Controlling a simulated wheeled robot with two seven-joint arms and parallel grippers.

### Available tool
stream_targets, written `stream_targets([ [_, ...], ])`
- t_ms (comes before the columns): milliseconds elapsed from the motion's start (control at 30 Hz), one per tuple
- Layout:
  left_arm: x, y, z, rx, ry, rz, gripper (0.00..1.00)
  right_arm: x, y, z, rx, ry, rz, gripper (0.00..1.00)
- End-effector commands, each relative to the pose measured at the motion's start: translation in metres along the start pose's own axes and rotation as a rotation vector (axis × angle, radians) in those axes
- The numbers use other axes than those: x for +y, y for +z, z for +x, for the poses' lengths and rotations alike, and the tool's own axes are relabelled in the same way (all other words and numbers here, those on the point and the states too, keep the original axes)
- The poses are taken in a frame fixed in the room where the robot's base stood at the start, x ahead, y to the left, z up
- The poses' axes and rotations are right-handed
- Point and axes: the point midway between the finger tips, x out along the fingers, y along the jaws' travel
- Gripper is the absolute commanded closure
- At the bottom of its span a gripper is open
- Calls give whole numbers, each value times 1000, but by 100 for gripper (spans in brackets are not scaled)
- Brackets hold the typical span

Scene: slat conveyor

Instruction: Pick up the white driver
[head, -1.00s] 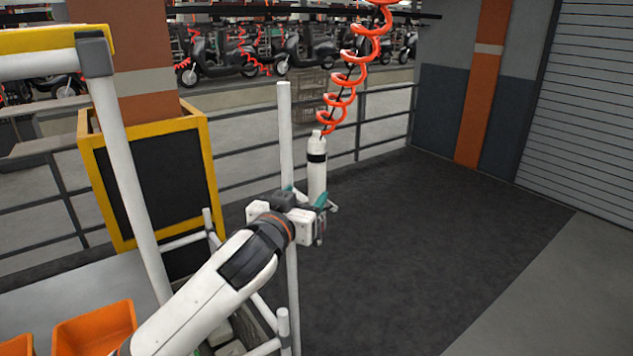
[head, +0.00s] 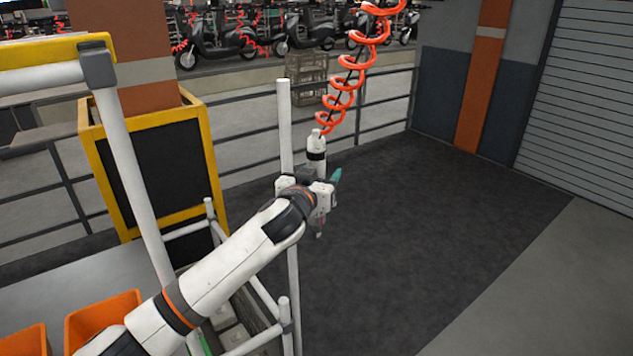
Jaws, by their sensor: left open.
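The white driver (head: 316,150) hangs upright from an orange coiled cord, with a black band near its top. Its lower part is hidden behind my left gripper (head: 322,182). My left gripper is at the driver's lower half, in front of it in the picture, and its teal fingertip shows just right of the driver. The jaws are open. I cannot tell whether the driver is between the fingers or touching them. My right gripper is not in view.
A white upright post (head: 286,130) stands just left of the driver. The orange coiled cord (head: 346,80) runs up from it. A yellow-framed black board (head: 155,175) and orange bins (head: 100,320) are at left. A railing (head: 385,105) runs behind. The dark floor (head: 400,240) at right is clear.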

Motion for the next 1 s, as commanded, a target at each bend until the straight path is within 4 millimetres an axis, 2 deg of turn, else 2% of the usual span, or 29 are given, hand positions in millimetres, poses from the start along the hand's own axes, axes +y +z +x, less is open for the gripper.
stream_targets([
  [100, 0, 0, 0, 0, 0, 0, 43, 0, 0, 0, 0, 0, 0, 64],
  [400, 0, 0, 0, 0, 0, 0, 92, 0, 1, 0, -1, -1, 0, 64],
  [467, 0, 0, 0, 0, 0, 0, 100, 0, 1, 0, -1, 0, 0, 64],
  [767, 0, 4, 0, -5, -1, 0, 100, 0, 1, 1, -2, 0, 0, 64],
  [1000, -1, 25, -2, -8, -2, 1, 100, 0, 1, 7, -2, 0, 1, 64],
])
